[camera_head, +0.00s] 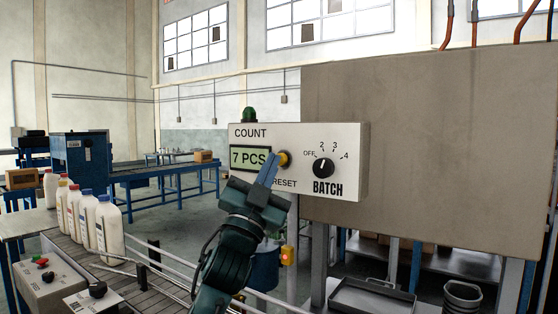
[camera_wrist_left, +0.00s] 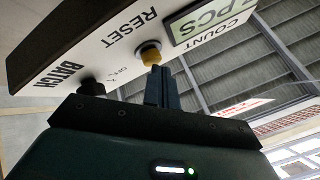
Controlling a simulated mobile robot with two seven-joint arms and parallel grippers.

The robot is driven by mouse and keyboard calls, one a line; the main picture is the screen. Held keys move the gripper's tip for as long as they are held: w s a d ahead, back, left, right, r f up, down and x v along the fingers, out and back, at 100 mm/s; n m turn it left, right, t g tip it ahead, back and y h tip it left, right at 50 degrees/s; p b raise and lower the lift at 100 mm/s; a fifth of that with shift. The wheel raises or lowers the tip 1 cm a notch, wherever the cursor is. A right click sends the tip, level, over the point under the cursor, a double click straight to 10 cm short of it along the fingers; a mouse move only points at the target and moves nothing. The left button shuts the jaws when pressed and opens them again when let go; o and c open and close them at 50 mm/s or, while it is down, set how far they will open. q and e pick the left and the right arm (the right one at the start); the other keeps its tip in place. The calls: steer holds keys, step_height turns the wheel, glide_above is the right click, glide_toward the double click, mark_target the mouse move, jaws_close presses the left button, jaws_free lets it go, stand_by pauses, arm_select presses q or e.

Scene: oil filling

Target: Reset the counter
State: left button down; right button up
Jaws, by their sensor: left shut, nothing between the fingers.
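The counter box (camera_head: 350,150) is a pale panel with a display (camera_head: 249,158) reading "7 PCS", a yellow reset button (camera_head: 284,159) and a black batch knob (camera_head: 323,168) marked OFF, 2, 3, 4. My left gripper (camera_head: 270,170) is shut and empty, its fingertips right at the reset button in the head view. In the left wrist view the closed fingers (camera_wrist_left: 158,85) point at the yellow button (camera_wrist_left: 151,56) and seem to touch it; whether it is pressed in I cannot tell. My right gripper is not in view.
A conveyor (camera_head: 135,275) with several white bottles (camera_head: 110,228) runs at the lower left, beside a control box (camera_head: 50,285) with buttons. A large grey-brown panel (camera_head: 430,150) stands right of the counter. A black tray (camera_head: 370,298) lies below.

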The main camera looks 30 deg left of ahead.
arm_select(q)
steer(key=shift+w, duration=0.3)
stand_by(0.5)
steer(key=shift+s+a, duration=0.1)
steer(key=shift+s, duration=0.8)
steer(key=shift+s+a+p, duration=0.2)
steer(key=shift+s+p, duration=0.2)
steer(key=shift+s, duration=2.1)
